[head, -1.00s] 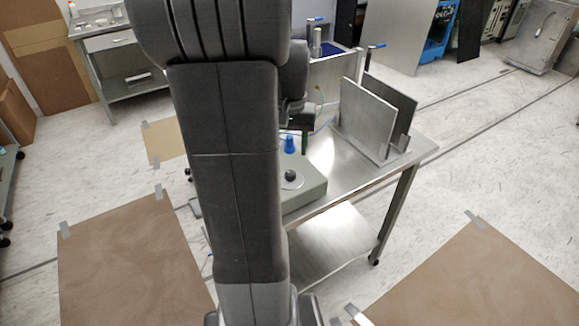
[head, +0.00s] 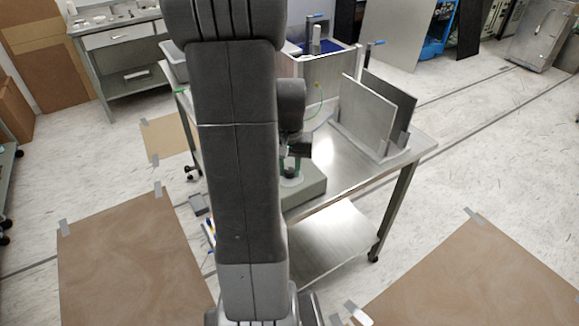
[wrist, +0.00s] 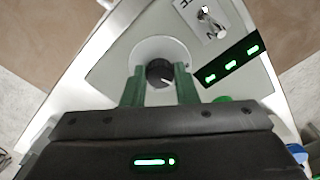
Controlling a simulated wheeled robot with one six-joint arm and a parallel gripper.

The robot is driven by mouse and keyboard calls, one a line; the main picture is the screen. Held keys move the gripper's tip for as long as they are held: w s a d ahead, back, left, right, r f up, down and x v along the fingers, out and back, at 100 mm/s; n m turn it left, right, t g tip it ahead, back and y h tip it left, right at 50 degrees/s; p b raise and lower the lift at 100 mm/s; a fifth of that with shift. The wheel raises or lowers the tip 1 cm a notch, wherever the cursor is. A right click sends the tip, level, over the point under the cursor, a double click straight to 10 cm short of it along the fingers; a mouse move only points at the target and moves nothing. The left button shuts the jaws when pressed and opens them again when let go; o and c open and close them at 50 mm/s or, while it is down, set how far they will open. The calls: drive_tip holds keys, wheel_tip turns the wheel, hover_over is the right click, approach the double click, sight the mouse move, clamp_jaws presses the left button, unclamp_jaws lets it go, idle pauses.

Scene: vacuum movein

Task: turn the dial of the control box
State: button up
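The control box (wrist: 110,72) is a grey-green box on the metal table; in the head view its right part (head: 308,188) shows beside my arm. Its dial (wrist: 159,73) is a dark round knob with a white pointer line, on a pale round plate (wrist: 172,47). My gripper (wrist: 159,76) is down at the dial, with one green finger on each side of it. The fingers are apart by about the dial's width. Whether both touch it is hard to tell. In the head view my gripper (head: 290,163) is over the box and hides the dial.
The box also carries a toggle switch (wrist: 208,20) on a white label and a black panel with green lit bars (wrist: 231,66). Upright metal plates (head: 367,112) stand in a holder at the table's right. The table top (head: 335,160) between is bare.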

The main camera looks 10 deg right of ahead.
sight(290, 170)
drive_tip(key=c, duration=0.3)
drive_tip(key=shift+n, duration=2.7)
drive_tip(key=shift+c, duration=0.2)
drive_tip(key=o, duration=1)
wheel_tip(290, 170, up, 14)
drive_tip(key=shift+f, duration=0.1)
